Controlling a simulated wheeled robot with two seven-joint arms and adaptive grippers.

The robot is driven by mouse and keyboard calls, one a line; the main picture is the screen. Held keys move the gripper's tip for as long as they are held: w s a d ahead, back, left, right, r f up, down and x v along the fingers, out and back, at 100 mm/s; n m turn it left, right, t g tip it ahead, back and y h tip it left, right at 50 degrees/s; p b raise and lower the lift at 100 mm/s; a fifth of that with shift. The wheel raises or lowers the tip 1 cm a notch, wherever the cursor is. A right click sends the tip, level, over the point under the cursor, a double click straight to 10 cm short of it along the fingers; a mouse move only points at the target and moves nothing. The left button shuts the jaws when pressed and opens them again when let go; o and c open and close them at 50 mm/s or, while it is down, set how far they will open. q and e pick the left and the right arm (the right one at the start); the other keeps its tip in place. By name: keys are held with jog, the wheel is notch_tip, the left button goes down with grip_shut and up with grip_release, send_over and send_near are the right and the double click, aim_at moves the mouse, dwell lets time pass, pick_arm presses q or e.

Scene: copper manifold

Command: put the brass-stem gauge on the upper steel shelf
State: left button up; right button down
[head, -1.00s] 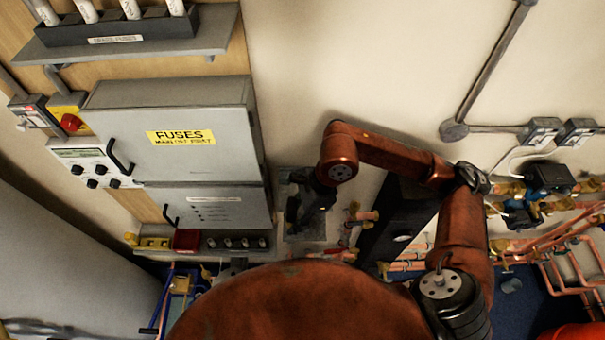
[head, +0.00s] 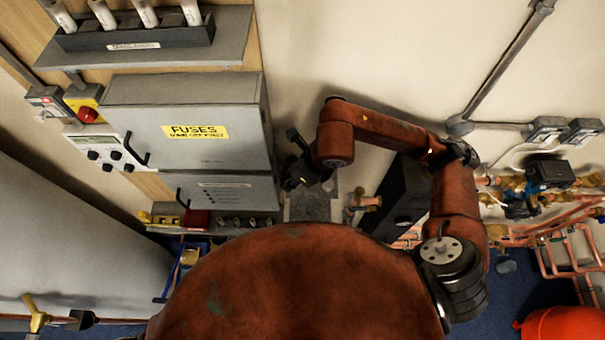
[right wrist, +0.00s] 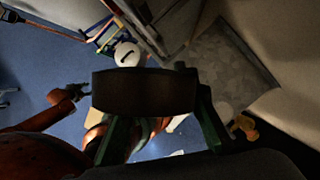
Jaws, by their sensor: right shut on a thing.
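My right gripper (head: 300,172) is in front of the wall, just right of the fuse cabinet. In the right wrist view its green-edged fingers (right wrist: 150,125) are shut on a dark, rounded thing, likely the brass-stem gauge (right wrist: 145,92); no brass stem can be made out. A mottled grey steel plate, apparently a shelf (head: 310,206), lies below the gripper in the head view. It also shows in the right wrist view (right wrist: 235,65), to the right of the held thing and apart from it. A small dark shape in the right wrist view may be my left gripper (right wrist: 75,93); its fingers are unclear.
The grey fuse cabinet (head: 185,125) stands left of the gripper. A ledge with a fuse rack (head: 130,38) is above it. A black box (head: 400,195) and copper pipes with valves (head: 560,230) are to the right. The wall above the gripper is bare.

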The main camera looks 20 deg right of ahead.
jog(key=w+d+f+b, duration=0.1)
jog(key=f, duration=0.1)
jog(key=w+d+f+b, duration=0.1)
jog(key=w+f, duration=0.1)
jog(key=w+d+f+b, duration=0.1)
jog(key=w+f, duration=0.1)
jog(key=shift+w+d+f, duration=0.1)
jog(key=shift+d+f, duration=0.15)
jog(key=shift+d, duration=0.15)
jog(key=shift+w+f, duration=0.15)
jog(key=shift+f, duration=1.45)
jog(key=shift+f+b, duration=0.1)
jog(key=shift+b, duration=0.25)
jog(key=c, duration=1.5)
grip_release()
jog(key=shift+r, duration=0.2)
jog(key=b+v, duration=0.2)
jog(key=v, duration=1)
jog(key=shift+b, duration=0.35)
